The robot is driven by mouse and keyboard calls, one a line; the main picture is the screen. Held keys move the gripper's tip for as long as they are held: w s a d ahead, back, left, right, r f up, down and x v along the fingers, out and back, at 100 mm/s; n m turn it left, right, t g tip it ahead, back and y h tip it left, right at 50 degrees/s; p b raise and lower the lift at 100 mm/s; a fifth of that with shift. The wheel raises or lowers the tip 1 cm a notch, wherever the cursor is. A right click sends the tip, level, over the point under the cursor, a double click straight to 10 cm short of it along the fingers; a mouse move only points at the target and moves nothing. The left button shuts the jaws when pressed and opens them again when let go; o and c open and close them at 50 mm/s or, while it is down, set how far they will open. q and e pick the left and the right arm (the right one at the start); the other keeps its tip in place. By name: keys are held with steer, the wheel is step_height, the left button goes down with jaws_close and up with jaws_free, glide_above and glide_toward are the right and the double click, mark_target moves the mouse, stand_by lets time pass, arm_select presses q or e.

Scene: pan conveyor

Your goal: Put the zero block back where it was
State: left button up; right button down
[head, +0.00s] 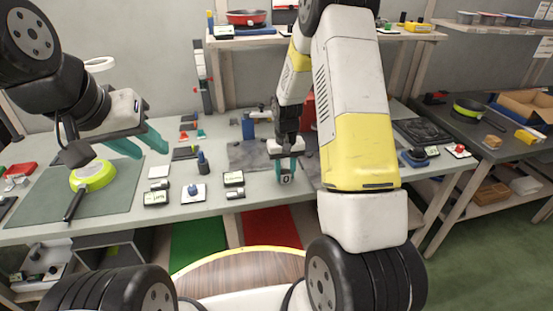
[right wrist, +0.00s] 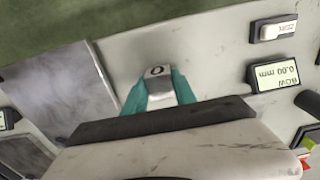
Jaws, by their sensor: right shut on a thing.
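The zero block (head: 286,179) is a small grey block marked "0". My right gripper (head: 286,170) is shut on it near the front edge of the bench. In the right wrist view the block (right wrist: 158,88) sits between the teal fingers (right wrist: 158,95), its "0" face showing. I cannot tell whether the block touches the bench top. My left gripper (head: 140,145) is at the left, its teal fingers apart and empty, above the back right of a green mat (head: 125,205).
Small displays (head: 156,198), (head: 233,179) stand on the bench left of the right gripper. A grey plate (head: 250,154) lies behind it. A red and a green floor mat lie below.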

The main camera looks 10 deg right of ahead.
steer(key=shift+f, duration=0.15)
steer(key=c, duration=1)
jaws_free()
step_height(320, 180, up, 12)
step_height(320, 180, up, 8)
steer(key=t, duration=0.1)
glide_above(285, 171)
steer(key=s, duration=0.4)
steer(key=s+r+t, duration=0.1)
steer(key=s+r, duration=0.3)
steer(key=s, duration=0.2)
steer(key=s+a+r+t+y, duration=0.1)
steer(key=s+r+t, duration=0.1)
steer(key=s, duration=0.5)
steer(key=s+a+r+t+y, duration=0.1)
steer(key=s+r+t, duration=0.1)
steer(key=s+r, duration=0.3)
steer(key=shift+s+a+r, duration=0.1)
steer(key=shift+s+r, duration=0.05)
steer(key=shift+s, duration=0.45)
steer(key=shift+s+r, duration=0.15)
steer(key=shift+s, duration=0.45)
